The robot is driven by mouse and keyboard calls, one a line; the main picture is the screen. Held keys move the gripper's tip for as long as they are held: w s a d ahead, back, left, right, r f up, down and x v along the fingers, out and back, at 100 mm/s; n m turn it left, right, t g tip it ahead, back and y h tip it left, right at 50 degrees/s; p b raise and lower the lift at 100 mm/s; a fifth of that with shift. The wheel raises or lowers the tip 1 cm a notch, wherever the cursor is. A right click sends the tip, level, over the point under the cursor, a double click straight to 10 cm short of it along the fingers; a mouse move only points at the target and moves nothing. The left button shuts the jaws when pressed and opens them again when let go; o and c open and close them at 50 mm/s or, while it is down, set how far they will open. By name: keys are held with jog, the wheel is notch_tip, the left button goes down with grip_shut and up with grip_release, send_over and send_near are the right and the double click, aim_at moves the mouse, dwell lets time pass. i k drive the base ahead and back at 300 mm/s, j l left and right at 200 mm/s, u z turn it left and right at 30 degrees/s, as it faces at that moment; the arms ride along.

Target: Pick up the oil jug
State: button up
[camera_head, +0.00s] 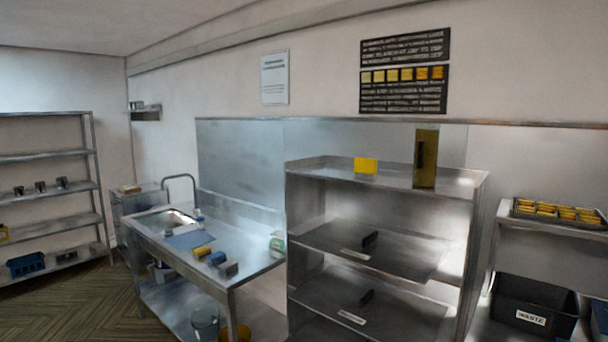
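I cannot make out for certain which thing is the oil jug. A tall, narrow, dark yellow block-like object (425,158) stands upright at the right of the steel rack's top; it may be a container, but no handle is clear. My gripper is not in view.
A steel rack (320,212) holds a small yellow box (365,165) on top. The sink table (215,268) carries several small items. A black waste bin (533,304) sits at right under a tray of yellow pieces (558,211). Open floor (95,305) lies at left.

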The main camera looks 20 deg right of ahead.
aim_at(427, 138)
jog(key=i+u, duration=0.35)
jog(key=i, duration=0.9)
